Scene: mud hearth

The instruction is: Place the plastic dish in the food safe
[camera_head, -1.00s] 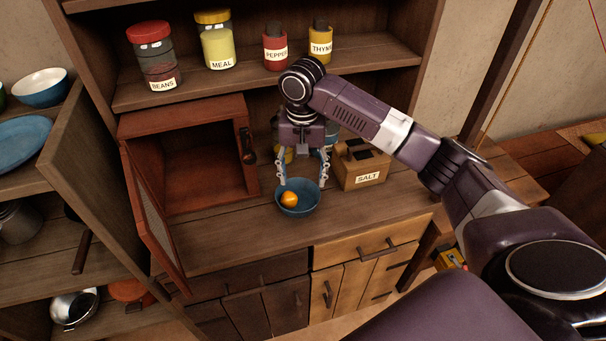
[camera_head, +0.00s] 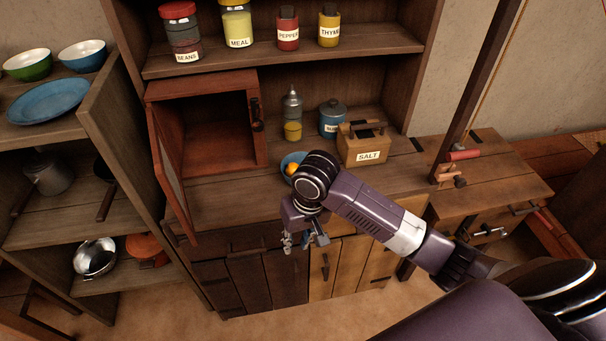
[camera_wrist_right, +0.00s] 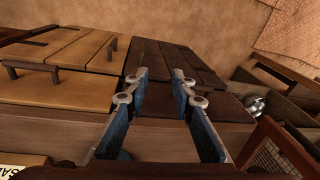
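A small blue dish (camera_head: 285,161) with an orange fruit (camera_head: 291,168) in it stands on the counter, partly hidden by my right wrist. The food safe (camera_head: 205,88) is the reddish-brown box left of it, with its door (camera_head: 170,160) swung open and its inside empty as far as I see. The mesh door also shows in the right wrist view (camera_wrist_right: 278,158). My right gripper (camera_head: 303,243) is in front of the counter edge, apart from the dish. In the right wrist view its fingers (camera_wrist_right: 162,76) are spread with nothing between them. My left gripper is out of view.
A salt box (camera_head: 364,148), a blue canister (camera_head: 332,117) and a yellow-based container (camera_head: 292,125) stand behind the dish. Jars line the shelf above. Left shelves hold bowls, a blue plate (camera_head: 48,101) and pans. The counter before the safe (camera_head: 225,200) is clear.

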